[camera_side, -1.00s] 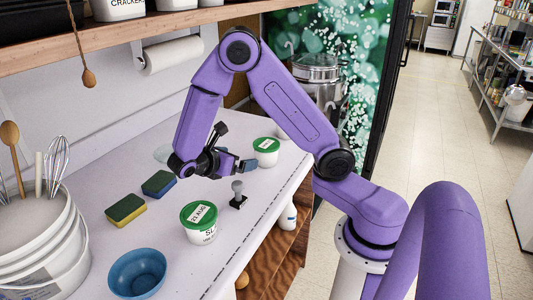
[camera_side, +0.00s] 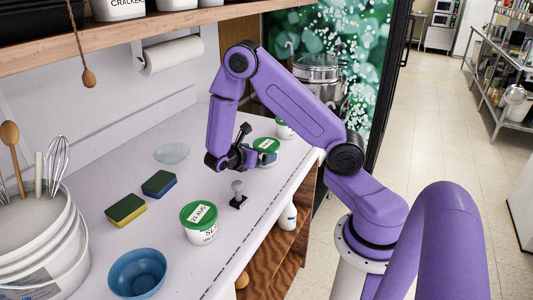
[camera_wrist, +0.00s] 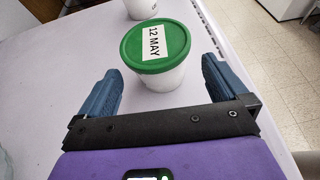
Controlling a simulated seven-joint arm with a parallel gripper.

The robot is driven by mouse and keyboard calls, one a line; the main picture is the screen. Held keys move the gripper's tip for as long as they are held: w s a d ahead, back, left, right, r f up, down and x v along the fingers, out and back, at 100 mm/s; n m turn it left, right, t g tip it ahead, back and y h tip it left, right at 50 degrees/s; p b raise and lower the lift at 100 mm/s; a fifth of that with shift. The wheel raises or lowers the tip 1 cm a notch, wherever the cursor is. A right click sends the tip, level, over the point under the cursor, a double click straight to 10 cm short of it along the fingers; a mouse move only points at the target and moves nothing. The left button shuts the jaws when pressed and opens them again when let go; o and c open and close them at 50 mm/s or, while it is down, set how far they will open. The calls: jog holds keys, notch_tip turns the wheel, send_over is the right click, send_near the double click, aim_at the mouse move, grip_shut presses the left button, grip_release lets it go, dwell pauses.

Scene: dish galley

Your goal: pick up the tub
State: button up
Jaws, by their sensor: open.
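A white tub with a green lid (camera_wrist: 155,47) labelled "12 MAY" stands upright just ahead of my gripper (camera_wrist: 160,76) in the wrist view. My gripper is open and empty, with one blue finger on each side of the tub's near part. In the side view the tub (camera_side: 266,145) stands toward the far end of the counter, partly hidden by my gripper (camera_side: 259,158). A second green-lidded tub (camera_side: 199,216) stands at the front of the counter. A third tub (camera_side: 285,130) stands behind the first and shows at the top of the wrist view (camera_wrist: 140,8).
A small stamp-like object (camera_side: 238,196) stands between my gripper and the front tub. Two sponges (camera_side: 126,209) (camera_side: 159,183), a blue bowl (camera_side: 137,272) and a clear dish (camera_side: 172,153) lie left of it. The counter edge runs close on the right.

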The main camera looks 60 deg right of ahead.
aim_at(268, 142)
jog(key=shift+w+x, duration=0.2)
jog(key=shift+x, duration=2.45)
jog(key=shift+f, duration=0.1)
jog(key=c, duration=1.1)
jog(key=shift+r, duration=0.6)
notch_tip(268, 142, up, 2)
jog(key=shift+a+r, duration=0.1)
jog(key=s+a+r, duration=0.2)
jog(key=s+r, duration=0.1)
jog(key=s, duration=0.1)
jog(key=s+a+r, duration=0.2)
jog(key=s+r, duration=0.1)
jog(key=s, duration=0.1)
jog(key=s+a+r, duration=0.3)
jog(key=s, duration=0.1)
jog(key=shift+a+r, duration=0.15)
jog(key=shift+r, duration=0.15)
